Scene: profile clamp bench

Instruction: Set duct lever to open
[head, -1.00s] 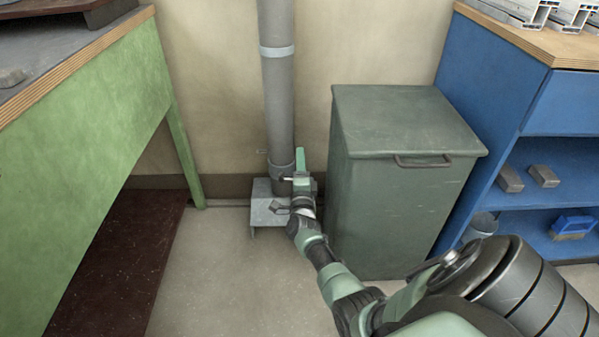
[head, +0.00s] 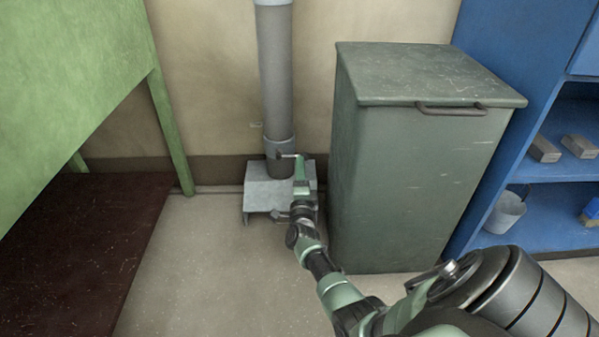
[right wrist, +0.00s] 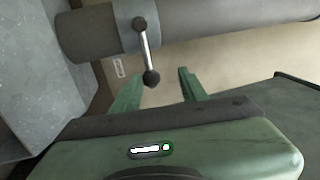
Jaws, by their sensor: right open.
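The grey vertical duct (head: 275,75) stands against the wall on a light grey metal box (head: 262,195). A collar near its foot bears the duct lever (head: 288,156), a short bright rod. In the right wrist view the lever (right wrist: 147,52) has a dark pivot at one end and a dark ball knob at the other. My right gripper (head: 301,165) is at the collar, just right of the lever. In the wrist view my right gripper (right wrist: 158,88) is open and empty; the knob lies between the finger directions, nearer the left finger. Contact is not visible. My left gripper is out of view.
A green-grey bin (head: 420,170) stands close to the right of the duct and my arm. A green bench (head: 75,90) is at left, above a dark mat (head: 85,245). A blue shelf (head: 535,190) is at far right. The floor in front is clear.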

